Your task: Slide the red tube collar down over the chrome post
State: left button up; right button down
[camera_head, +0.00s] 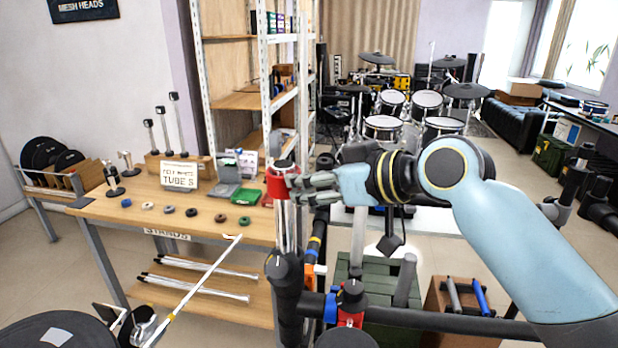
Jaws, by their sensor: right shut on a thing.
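The red tube collar (277,186) is around the upper part of the chrome post (285,225), close to its top. The post stands upright out of a black clamp on a dark stand, in front of the table's right end. My right gripper (292,187) reaches in from the right and is shut on the red collar. Its fingers cover the collar's right side. My left gripper is not in view.
A wooden table (110,212) to the left holds small rings, a sign and short posts. A dark horizontal bar (430,322) crosses below my right arm. A shelf rack (235,100) and drum kit (400,115) stand behind.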

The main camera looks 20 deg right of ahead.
jog(key=shift+f+b, duration=4.7)
jog(key=shift+f, duration=1.9)
jog(key=c, duration=1.1)
grip_release()
send_near(293, 249)
jog(key=shift+v, duration=3)
